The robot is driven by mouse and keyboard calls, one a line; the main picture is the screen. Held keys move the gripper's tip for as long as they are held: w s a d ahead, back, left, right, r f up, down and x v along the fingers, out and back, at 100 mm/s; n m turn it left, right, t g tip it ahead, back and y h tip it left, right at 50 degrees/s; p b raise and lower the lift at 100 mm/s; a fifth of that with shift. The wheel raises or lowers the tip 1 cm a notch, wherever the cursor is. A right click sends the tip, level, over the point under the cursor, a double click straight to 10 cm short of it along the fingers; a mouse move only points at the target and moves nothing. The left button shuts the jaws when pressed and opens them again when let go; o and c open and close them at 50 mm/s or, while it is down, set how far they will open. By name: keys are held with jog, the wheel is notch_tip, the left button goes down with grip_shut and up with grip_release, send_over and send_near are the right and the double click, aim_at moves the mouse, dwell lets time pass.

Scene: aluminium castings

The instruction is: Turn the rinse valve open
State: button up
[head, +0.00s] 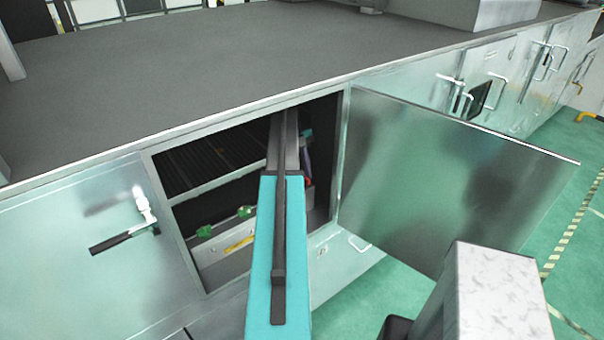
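I cannot surely make out the rinse valve in the head view. Inside the open cabinet (322,210), a small red part (308,182) shows just right of my arm, and I cannot tell whether it belongs to a valve. Green fittings (245,211) sit on a lower ledge left of my arm. My teal and dark arm reaches through the opening into the dark interior. Its far end is lost in shadow and behind its own links, so my gripper and anything it touches are hidden.
The cabinet door (440,175) stands swung open to the right of the opening. A closed panel (85,265) with a black lever handle (110,243) is on the left. A grey top (200,70) lies above. Green floor (572,255) is free at the right.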

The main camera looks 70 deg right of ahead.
grip_shut()
jog(key=shift+a, duration=0.25)
jog(key=shift+d, duration=0.2)
